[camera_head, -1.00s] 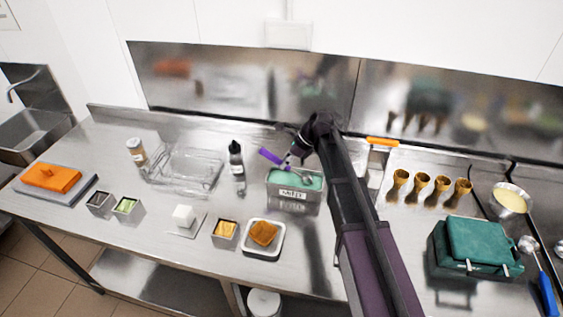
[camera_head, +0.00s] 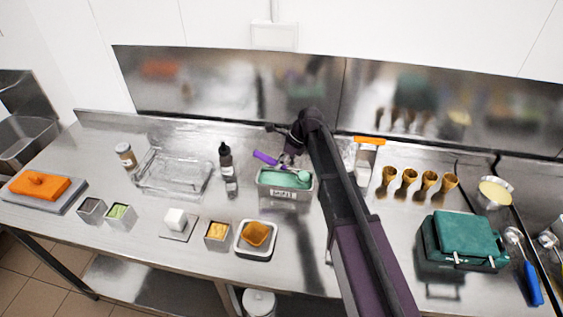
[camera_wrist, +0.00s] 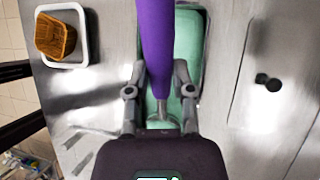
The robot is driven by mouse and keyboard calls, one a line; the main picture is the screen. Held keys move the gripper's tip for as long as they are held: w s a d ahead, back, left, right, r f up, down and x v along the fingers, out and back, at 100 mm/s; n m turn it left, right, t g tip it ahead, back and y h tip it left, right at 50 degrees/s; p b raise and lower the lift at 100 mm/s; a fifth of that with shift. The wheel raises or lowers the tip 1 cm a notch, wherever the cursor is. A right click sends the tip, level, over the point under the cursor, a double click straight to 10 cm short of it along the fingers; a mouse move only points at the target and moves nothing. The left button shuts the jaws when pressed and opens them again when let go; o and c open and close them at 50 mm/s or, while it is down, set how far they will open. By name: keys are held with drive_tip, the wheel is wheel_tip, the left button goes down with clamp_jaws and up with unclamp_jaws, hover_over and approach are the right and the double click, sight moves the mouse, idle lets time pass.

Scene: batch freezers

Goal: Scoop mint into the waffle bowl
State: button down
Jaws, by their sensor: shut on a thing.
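My gripper (camera_head: 293,149) is shut on the purple handle of a scoop (camera_head: 265,158). In the wrist view the purple handle (camera_wrist: 156,45) runs between the two fingers and ends in a metal part low in the picture. The scoop is at the metal tub labelled MINT (camera_head: 284,193), which holds pale green mint (camera_head: 280,179). The scoop's head is at or just above the mint; I cannot tell whether it holds any. The brown waffle bowl (camera_head: 257,233) sits on a white square dish (camera_head: 240,250), left of and nearer than the tub. It also shows in the wrist view (camera_wrist: 55,36).
A dark bottle (camera_head: 227,165) and a clear tray (camera_head: 172,171) stand left of the tub. Small metal containers (camera_head: 217,236) line the front. Several cones (camera_head: 409,180) and a green waffle iron (camera_head: 464,240) are at right. Some bare counter lies between tub and dish.

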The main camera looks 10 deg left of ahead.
sight(268, 157)
drive_tip(key=shift+a+r+p, duration=0.3)
drive_tip(key=shift+r+p, duration=0.4)
drive_tip(key=shift+r, duration=0.05)
drive_tip(key=shift+a+r+p, duration=0.25)
drive_tip(key=shift+r+p, duration=0.4)
drive_tip(key=shift+r, duration=0.1)
drive_tip(key=shift+a+r+h+p, duration=0.25)
drive_tip(key=shift+a+h+p, duration=0.7)
drive_tip(key=shift+h, duration=0.25)
drive_tip(key=shift+s+a+h+p, duration=0.1)
drive_tip(key=shift+a+h+p, duration=0.25)
drive_tip(key=shift+h, duration=0.35)
drive_tip(key=shift+f, duration=0.25)
drive_tip(key=shift+d+r, duration=0.1)
